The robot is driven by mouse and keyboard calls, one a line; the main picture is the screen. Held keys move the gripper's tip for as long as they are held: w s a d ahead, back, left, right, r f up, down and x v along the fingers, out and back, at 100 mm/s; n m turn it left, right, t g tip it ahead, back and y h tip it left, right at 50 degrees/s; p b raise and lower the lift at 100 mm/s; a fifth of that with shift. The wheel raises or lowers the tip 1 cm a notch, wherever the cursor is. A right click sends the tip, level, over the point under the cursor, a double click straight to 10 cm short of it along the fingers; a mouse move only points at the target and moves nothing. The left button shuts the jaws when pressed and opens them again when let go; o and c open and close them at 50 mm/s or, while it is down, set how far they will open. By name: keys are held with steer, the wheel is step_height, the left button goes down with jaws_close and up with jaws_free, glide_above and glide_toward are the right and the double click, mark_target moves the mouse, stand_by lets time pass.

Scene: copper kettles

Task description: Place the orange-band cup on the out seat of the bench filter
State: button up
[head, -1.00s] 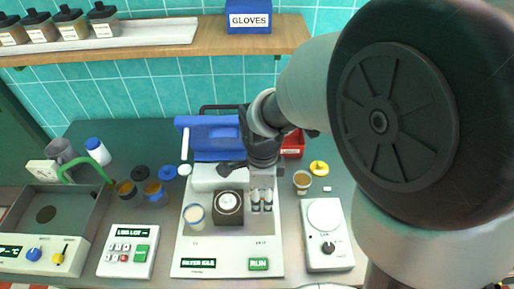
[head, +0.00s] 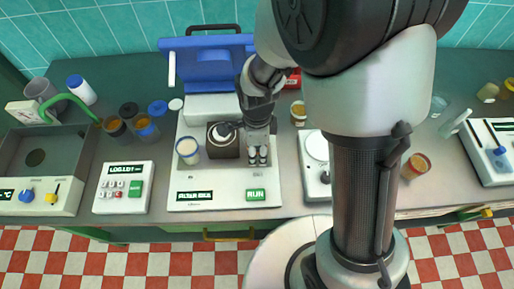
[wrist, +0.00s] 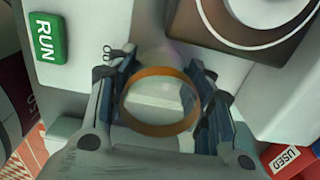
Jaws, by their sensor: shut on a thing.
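My gripper (head: 258,158) is over the right side of the white bench filter (head: 215,190), behind the green RUN button (head: 256,195). In the wrist view my gripper (wrist: 160,85) is shut on the orange-band cup (wrist: 160,129), a clear cup with an orange ring, its walls between both fingers. The cup cannot be made out clearly in the head view. The out seat is hidden under the gripper and cup, so I cannot tell whether the cup touches it. A cup of pale liquid (head: 188,150) stands on the filter's left side.
A dark brown block with a round top (head: 222,148) stands just left of my gripper. A cup of brown stuff (head: 298,108) stands right of the filter, beside a white device (head: 316,150). A red USED bin (wrist: 288,158) is near.

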steer(key=shift+f, duration=0.1)
steer(key=o, duration=1.1)
steer(key=shift+c, duration=0.2)
step_height(320, 180, up, 12)
steer(key=p, duration=0.4)
steer(key=s+d+r+n+t, duration=0.2)
steer(key=s+d+r+n, duration=0.3)
steer(key=r+n, duration=0.3)
steer(key=s+d+r+n+t, duration=0.2)
steer(key=s+d+r+n, duration=0.4)
steer(key=s+r+n, duration=0.2)
steer(key=shift+s+n+t, duration=0.3)
steer(key=shift+n, duration=0.9)
steer(key=shift+r, duration=0.1)
